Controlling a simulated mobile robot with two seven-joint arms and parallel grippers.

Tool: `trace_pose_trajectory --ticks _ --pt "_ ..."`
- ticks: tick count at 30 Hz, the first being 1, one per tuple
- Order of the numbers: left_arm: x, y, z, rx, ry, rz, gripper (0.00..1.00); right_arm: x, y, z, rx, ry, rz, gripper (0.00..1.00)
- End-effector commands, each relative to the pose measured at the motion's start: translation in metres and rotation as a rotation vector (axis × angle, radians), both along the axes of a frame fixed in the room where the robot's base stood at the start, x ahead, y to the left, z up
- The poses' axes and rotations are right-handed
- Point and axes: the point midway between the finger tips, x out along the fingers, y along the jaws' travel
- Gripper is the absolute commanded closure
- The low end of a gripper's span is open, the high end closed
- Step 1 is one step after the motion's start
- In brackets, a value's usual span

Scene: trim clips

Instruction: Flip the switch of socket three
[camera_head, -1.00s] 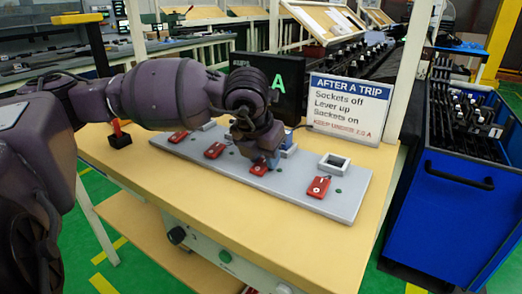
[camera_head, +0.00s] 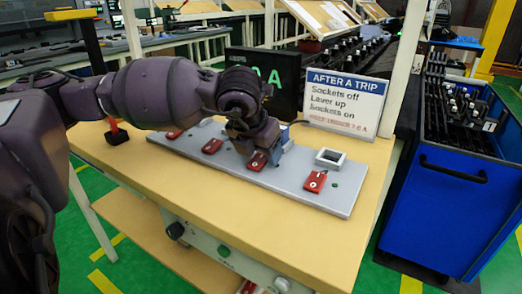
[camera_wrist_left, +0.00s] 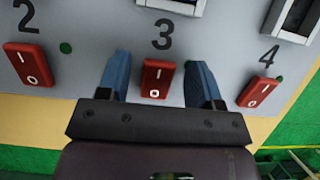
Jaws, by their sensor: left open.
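The switch of socket three is a small red rocker marked I and O, below the printed 3 on the grey panel. It sits at the middle of the left wrist view (camera_wrist_left: 157,80) and just below my gripper in the head view (camera_head: 257,161). My left gripper (camera_wrist_left: 162,85) is open, its two blue fingers on either side of this switch with a gap to each. It is empty. In the head view the left gripper (camera_head: 268,155) points down at the panel. I cannot tell which end of the rocker is pressed in. My right gripper is not in view.
Red switches two (camera_wrist_left: 28,65) and four (camera_wrist_left: 258,92) flank the fingers. The grey panel (camera_head: 330,200) lies on a wooden bench (camera_head: 180,185). A sign (camera_head: 343,103) and a dark display (camera_head: 288,92) stand behind. A red-handled lever (camera_head: 116,134) is at the left.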

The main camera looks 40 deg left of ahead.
Motion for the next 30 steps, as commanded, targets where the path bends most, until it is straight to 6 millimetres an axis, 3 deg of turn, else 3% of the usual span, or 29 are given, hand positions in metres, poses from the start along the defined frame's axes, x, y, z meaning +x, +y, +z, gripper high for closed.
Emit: trace_pose_trajectory --ticks 8,18,30 --pt "-0.015 -0.003 0.039 0.001 -0.012 -0.001 0.40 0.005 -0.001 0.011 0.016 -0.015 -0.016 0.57" --pt "-0.038 -0.009 0.088 0.001 -0.009 0.000 0.40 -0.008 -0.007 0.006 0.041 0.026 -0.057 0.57" --pt "-0.044 -0.011 0.097 0.000 -0.001 0.000 0.40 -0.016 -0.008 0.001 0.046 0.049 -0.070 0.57"
